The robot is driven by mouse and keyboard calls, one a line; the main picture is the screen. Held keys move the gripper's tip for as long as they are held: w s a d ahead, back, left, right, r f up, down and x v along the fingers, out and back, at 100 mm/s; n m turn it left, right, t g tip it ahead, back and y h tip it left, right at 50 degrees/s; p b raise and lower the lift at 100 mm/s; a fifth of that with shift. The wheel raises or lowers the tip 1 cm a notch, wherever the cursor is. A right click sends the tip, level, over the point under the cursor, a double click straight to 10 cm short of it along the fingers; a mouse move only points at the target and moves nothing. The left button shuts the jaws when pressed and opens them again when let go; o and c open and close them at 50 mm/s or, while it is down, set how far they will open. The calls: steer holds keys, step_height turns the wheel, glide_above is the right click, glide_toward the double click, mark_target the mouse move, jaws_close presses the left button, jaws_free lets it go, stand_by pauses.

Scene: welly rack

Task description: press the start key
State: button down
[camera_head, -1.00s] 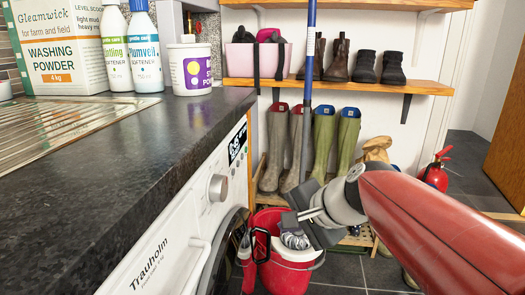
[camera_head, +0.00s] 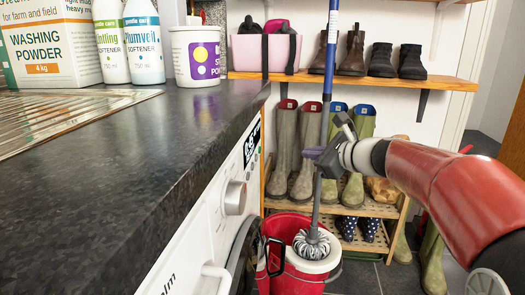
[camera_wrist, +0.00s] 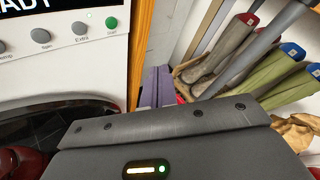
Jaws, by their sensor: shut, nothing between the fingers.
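The start key is a green round button (camera_wrist: 111,23) on the white washing machine's panel, near the top of the wrist view. Its small label reads Start. Grey Extra and Spin keys (camera_wrist: 80,29) sit to its left under a dark display. In the head view the machine (camera_head: 200,239) stands under the counter, and its keys are too small to tell apart. My gripper (camera_head: 312,153) is to the right of the panel, apart from it. Its purple-grey fingers (camera_wrist: 159,87) are shut and empty, below and right of the key in the wrist view.
A dark counter (camera_head: 130,150) overhangs the machine. A red bucket (camera_head: 290,285) with a mop stands on the floor, the mop's handle (camera_head: 330,50) rising behind my gripper. A wooden rack (camera_head: 380,210) holds wellies (camera_head: 305,140). A shelf above holds shoes.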

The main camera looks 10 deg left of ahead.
mark_target(260, 150)
steer(key=shift+a, duration=0.1)
steer(key=a, duration=0.8)
steer(key=shift+a, duration=0.35)
steer(key=shift+w, duration=0.1)
stand_by(1.7)
steer(key=shift+a, duration=0.4)
